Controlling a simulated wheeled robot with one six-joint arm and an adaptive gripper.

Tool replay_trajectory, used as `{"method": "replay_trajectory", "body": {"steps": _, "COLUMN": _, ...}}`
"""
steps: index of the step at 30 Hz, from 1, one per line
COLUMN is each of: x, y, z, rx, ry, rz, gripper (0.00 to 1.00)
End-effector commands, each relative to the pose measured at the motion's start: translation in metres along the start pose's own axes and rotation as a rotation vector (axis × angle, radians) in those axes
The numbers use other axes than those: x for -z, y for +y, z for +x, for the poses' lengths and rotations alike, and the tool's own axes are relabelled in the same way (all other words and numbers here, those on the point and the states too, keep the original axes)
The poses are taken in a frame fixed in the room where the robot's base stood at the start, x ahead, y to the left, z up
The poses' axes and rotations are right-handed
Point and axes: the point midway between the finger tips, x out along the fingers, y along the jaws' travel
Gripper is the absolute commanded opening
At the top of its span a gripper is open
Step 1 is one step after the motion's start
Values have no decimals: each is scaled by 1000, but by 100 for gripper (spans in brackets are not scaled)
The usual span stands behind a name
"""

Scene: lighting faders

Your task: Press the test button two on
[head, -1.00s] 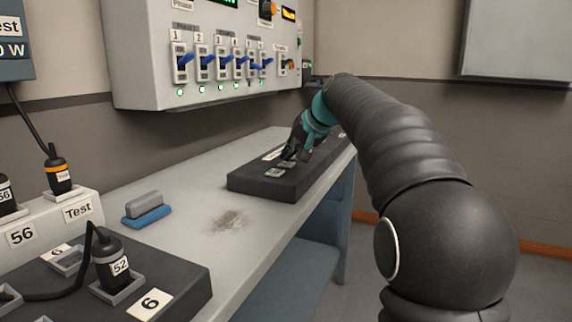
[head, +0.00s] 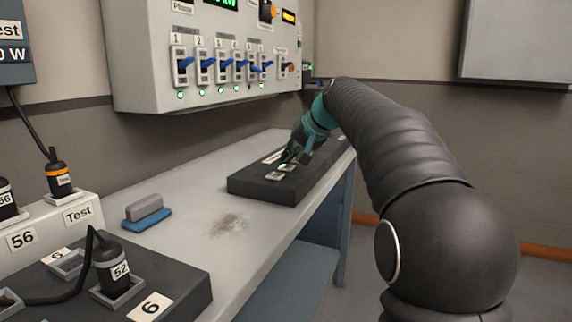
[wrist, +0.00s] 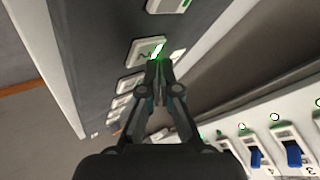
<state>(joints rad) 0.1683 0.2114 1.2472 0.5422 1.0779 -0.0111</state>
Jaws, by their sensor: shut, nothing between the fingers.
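The dark button box (head: 250,184) lies on the grey bench. In the wrist view, a pale button plate marked with what looks like a 2 (wrist: 141,53) has a bright green light at its right side. My gripper (wrist: 159,66) is shut and empty, with its fingertips right at the lower edge of this plate. I cannot tell whether they touch it. In the head view my gripper (head: 292,160) is over the box beside a small green glow. The fingertips partly hide the buttons there.
A wall panel (head: 140,60) with blue switches and green lamps hangs above the bench. A blue and grey eraser-like block (head: 147,214) and a brownish smudge (head: 229,223) are on the bench. A socket box with plugs (head: 180,283) fills the near left.

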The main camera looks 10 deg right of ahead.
Motion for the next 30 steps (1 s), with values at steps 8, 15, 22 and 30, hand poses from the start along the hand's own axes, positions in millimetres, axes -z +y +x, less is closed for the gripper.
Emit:
{"method": "replay_trajectory", "body": {"steps": 8, "x": 1, "y": -2, "z": -2, "rx": 0, "ry": 0, "rz": 0, "gripper": 0}}
{"method": "replay_trajectory", "body": {"steps": 15, "x": 6, "y": -6, "z": -8, "rx": 0, "ry": 0, "rz": 0, "gripper": 0}}
{"method": "replay_trajectory", "body": {"steps": 22, "x": 16, "y": -16, "z": -22, "rx": 0, "ry": 1, "rz": 0, "gripper": 0}}
{"method": "replay_trajectory", "body": {"steps": 30, "x": 26, "y": -26, "z": -35, "rx": 0, "ry": 1, "rz": -1, "gripper": 0}}
